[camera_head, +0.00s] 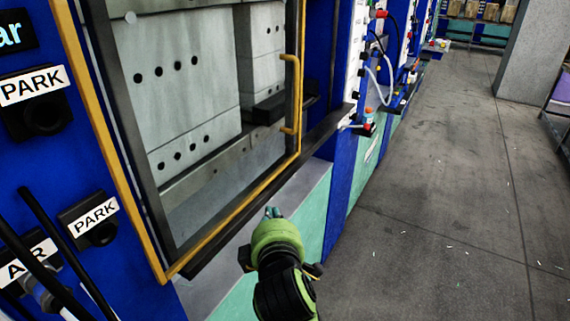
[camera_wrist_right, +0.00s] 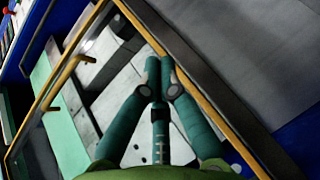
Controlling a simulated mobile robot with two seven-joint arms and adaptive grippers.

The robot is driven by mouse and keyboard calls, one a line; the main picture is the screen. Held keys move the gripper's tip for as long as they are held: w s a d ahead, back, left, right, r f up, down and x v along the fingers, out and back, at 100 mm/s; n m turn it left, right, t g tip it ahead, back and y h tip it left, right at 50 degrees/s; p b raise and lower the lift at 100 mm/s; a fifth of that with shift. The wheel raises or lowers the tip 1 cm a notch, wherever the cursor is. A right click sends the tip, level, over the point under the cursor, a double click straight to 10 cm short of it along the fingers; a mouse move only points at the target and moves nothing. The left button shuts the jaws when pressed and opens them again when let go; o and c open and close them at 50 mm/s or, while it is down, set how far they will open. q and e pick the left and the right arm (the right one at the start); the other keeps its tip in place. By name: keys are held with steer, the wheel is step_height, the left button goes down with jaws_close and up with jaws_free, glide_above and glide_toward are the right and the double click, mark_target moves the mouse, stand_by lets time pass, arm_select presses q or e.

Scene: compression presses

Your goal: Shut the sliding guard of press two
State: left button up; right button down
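The sliding guard (camera_head: 215,239) is a clear panel in a yellow frame on the press front. Its yellow bar handle (camera_head: 290,95) is on the right side of the frame. The guard handle also shows in the right wrist view (camera_wrist_right: 68,77). My right gripper (camera_head: 272,212) is in front of the lower rail, below and left of the handle and apart from it. Its fingertips (camera_wrist_right: 160,68) are close together with nothing between them. My left gripper is out of view. No press number is readable.
A blue panel with PARK signs (camera_head: 33,84) and black knobs stands left of the guard. Cables and fittings (camera_head: 380,70) stick out from the machines at right. The grey floor (camera_head: 440,190) on the right is clear up to a pillar (camera_head: 536,60).

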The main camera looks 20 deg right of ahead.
step_height(320, 180, up, 12)
steer(key=s+n+t+h, duration=0.1)
steer(key=t+h, duration=0.1)
steer(key=t, duration=0.1)
steer(key=p, duration=0.3)
glide_toward(274, 126)
steer(key=x, duration=0.4)
steer(key=shift+w+d, duration=0.1)
steer(key=shift+w, duration=0.15)
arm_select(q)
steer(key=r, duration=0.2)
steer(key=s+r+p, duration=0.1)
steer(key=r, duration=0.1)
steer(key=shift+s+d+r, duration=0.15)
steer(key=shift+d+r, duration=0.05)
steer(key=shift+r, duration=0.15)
arm_select(e)
steer(key=d, duration=0.1)
steer(key=w+d, duration=0.1)
steer(key=d, duration=0.1)
steer(key=shift+w+d+f, duration=0.1)
steer(key=shift+w+f, duration=0.05)
steer(key=shift+f, duration=0.05)
